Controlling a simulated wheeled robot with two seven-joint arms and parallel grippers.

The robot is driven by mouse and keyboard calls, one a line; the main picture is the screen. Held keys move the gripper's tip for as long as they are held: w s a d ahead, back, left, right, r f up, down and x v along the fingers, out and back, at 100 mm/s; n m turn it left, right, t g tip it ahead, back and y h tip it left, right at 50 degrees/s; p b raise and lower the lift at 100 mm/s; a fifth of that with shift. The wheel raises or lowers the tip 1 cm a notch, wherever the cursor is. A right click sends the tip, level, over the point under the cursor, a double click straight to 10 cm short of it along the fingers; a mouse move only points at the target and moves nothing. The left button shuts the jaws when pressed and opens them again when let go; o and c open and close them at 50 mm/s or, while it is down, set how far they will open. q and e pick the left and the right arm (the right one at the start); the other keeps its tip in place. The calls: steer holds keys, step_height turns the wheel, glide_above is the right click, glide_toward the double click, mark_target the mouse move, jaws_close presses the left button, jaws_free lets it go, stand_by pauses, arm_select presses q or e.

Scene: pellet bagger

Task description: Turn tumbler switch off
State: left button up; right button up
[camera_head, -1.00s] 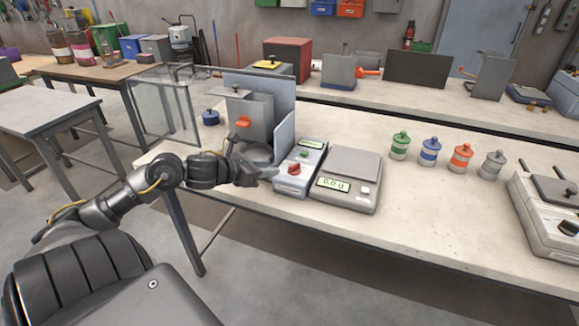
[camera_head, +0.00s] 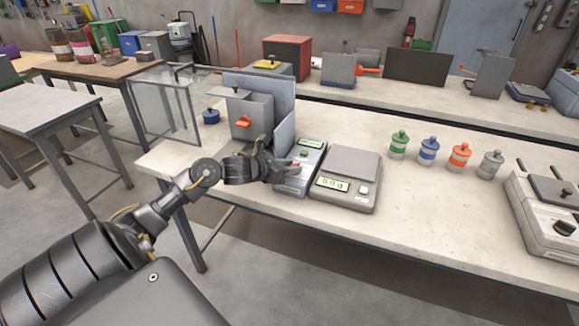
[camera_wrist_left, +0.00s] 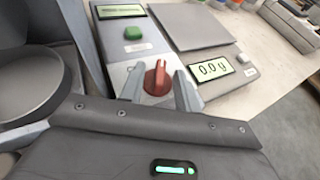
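The tumbler switch is a red knob (camera_wrist_left: 157,78) on the front of a grey control box (camera_wrist_left: 130,50) with a green button and a small display. My left gripper (camera_wrist_left: 160,85) is open, with one finger on each side of the red knob and a small gap showing on both sides. In the head view my left gripper (camera_head: 286,169) is at the front of the control box (camera_head: 310,157) and mostly hides the knob. Whether the fingers touch the knob cannot be told. My right gripper is not in view.
A scale (camera_head: 347,178) with a lit display stands right beside the box. A grey hopper with an orange handle (camera_head: 244,122) stands behind my left gripper. Several coloured jars (camera_head: 429,151) stand farther right.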

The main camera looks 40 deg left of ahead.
arm_select(q)
jaws_close()
